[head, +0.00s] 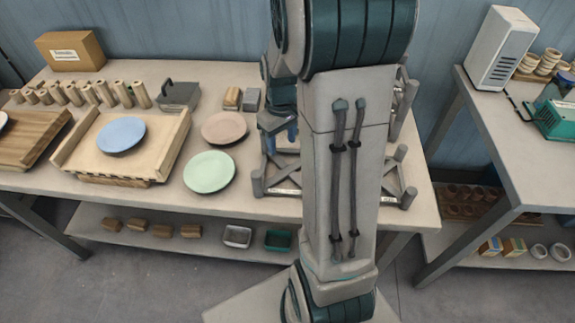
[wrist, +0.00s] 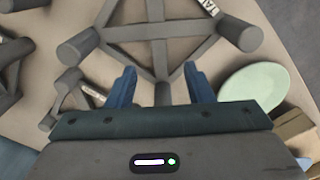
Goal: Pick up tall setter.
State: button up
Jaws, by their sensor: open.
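The tall setter is a grey frame of crossed bars with upright round posts. It fills the upper middle of the wrist view (wrist: 158,45), where a partly cut-off label seems to read "TALL". In the head view its left part (head: 259,186) shows beside my arm, which hides much of it. My gripper (wrist: 158,86) is open, its two blue fingers apart over the near part of the frame. In the head view my gripper (head: 280,132) is partly hidden by my arm.
Another grey frame (wrist: 70,98) stands close by, at the left in the wrist view. A green plate (head: 209,172) lies left of the setter, with a pink plate (head: 224,128) behind it. A wooden rack (head: 165,150) bears a blue plate (head: 121,135).

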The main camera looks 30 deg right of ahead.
aim_at(283, 164)
jog(key=shift+f+p, duration=0.35)
jog(key=shift+f, duration=4)
jog(key=shift+d, duration=0.1)
grip_shut()
